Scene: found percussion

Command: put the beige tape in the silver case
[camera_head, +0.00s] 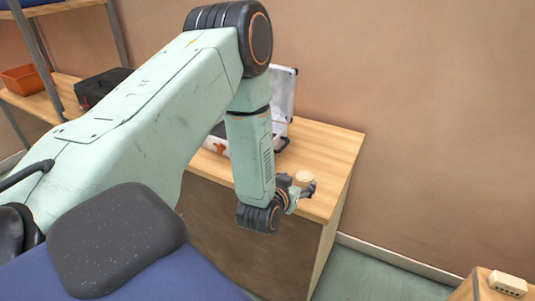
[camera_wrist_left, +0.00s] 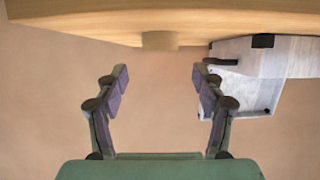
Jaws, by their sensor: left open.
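The beige tape (camera_head: 303,177) is a small round roll near the front right of the wooden table, just beyond my left gripper (camera_head: 300,190). The left wrist view is upside down and shows the tape (camera_wrist_left: 160,41) on the tabletop, centred ahead of the open, empty fingers (camera_wrist_left: 160,76), with a gap between. The silver case (camera_head: 285,93) stands open on the table behind my left arm, its lid raised. My arm hides much of it. It also shows in the left wrist view (camera_wrist_left: 255,75), to the right of the tape. My right gripper is in neither view.
The wooden tabletop (camera_head: 325,147) is clear to the right of the case. A shelf at the left holds an orange bin (camera_head: 25,79) and a black case (camera_head: 100,84). A small pale block (camera_head: 508,282) lies on another wooden surface at the lower right.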

